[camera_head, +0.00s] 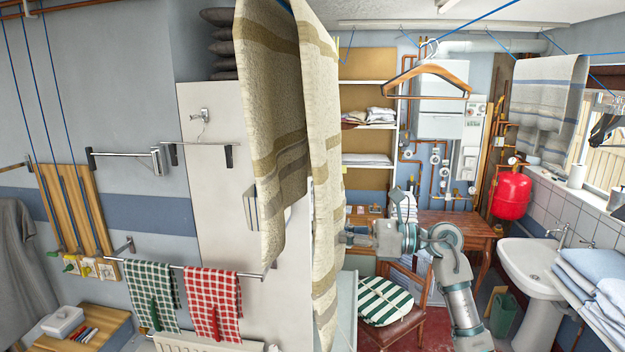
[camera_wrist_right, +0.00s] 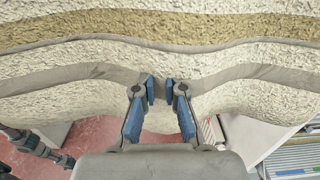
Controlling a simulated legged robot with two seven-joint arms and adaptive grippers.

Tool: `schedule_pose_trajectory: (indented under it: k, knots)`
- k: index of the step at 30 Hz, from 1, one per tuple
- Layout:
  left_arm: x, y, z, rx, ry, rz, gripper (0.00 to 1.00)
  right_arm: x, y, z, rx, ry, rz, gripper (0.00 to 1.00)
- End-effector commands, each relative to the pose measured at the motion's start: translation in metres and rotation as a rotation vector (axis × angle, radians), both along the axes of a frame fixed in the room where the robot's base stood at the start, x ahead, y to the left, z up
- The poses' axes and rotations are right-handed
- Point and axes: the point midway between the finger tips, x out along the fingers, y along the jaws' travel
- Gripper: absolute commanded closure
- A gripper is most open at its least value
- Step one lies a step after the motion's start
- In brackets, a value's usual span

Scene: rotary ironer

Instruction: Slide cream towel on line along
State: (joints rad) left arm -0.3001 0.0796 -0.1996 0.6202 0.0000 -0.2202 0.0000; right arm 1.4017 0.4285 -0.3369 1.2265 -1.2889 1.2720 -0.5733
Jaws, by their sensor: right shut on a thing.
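The cream towel (camera_head: 270,110) with tan stripes hangs in two long layers at the top middle of the head view, close to the camera. In the right wrist view, the fingers of my right gripper (camera_wrist_right: 160,90) are shut on the wavy edge of the cream towel (camera_wrist_right: 160,60). My left gripper is not seen in the head view.
A wooden hanger (camera_head: 428,72) and a grey striped towel (camera_head: 548,100) hang to the right. Green and red checked cloths (camera_head: 213,305) hang on a rail at lower left. A chair (camera_head: 405,312), a wooden table (camera_head: 455,226) and a white sink (camera_head: 530,265) stand at right.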

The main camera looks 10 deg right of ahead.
Motion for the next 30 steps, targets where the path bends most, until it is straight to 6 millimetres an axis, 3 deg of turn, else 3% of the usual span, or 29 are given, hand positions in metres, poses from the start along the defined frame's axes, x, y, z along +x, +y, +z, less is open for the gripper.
schedule_pose_trajectory:
  k: [8,30]
  knots:
    - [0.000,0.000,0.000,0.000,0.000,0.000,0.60,0.002,-0.001,0.002,0.003,-0.002,0.000,1.00]
    - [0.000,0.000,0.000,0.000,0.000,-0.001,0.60,0.048,-0.015,0.002,0.003,0.000,0.000,1.00]
